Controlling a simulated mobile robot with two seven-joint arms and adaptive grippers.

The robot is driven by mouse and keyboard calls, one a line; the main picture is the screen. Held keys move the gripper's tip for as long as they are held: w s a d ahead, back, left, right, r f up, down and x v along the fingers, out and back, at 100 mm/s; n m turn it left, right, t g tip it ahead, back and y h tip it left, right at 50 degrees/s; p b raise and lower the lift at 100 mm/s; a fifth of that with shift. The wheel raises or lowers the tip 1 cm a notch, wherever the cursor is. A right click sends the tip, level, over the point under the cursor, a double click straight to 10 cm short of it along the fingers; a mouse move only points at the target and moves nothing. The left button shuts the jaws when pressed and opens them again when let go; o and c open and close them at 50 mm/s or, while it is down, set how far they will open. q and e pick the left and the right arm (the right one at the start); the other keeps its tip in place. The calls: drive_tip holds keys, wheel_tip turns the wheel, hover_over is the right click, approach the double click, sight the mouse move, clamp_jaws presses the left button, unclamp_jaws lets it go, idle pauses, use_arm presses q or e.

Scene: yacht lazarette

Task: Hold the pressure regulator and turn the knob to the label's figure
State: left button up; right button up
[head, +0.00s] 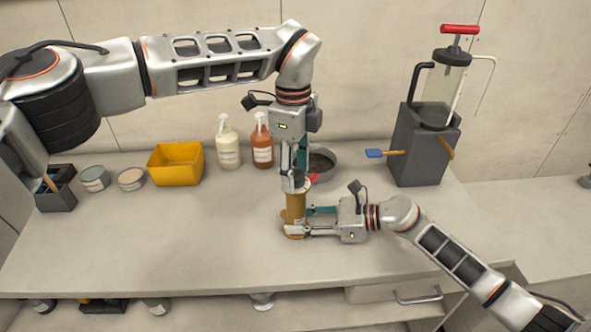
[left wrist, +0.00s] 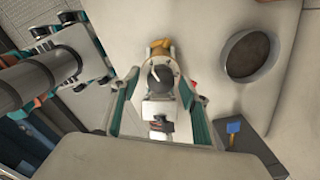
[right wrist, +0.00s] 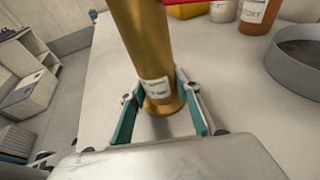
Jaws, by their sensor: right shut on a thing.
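The pressure regulator (head: 296,207) is a brass cylinder standing upright on the worktop (head: 180,235). It also shows in the right wrist view (right wrist: 140,45), with a white label (right wrist: 157,87) low on its side, too small to read. My right gripper (head: 302,222) is shut on the lower body from the right. My left gripper (head: 293,182) points down over the top. In the left wrist view the dark grey round knob (left wrist: 161,86), with a pale pointer line, lies between its open fingers, with gaps on both sides. In the head view the left fingers mostly hide the knob.
Close behind the regulator is a grey bowl (head: 326,157). A yellow bin (head: 176,163), a white bottle (head: 228,150) and an orange bottle (head: 262,148) stand at the back. A dark block with a glass pump (head: 425,145) stands right. The front-left worktop is clear.

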drive_tip(key=shift+f, duration=0.15)
use_arm(q)
wheel_tip(320, 180, up, 12)
idle(0.5)
drive_tip(key=shift+a, duration=0.1)
use_arm(e)
drive_tip(key=o, duration=1.4)
drive_tip(key=shift+d, duration=0.1)
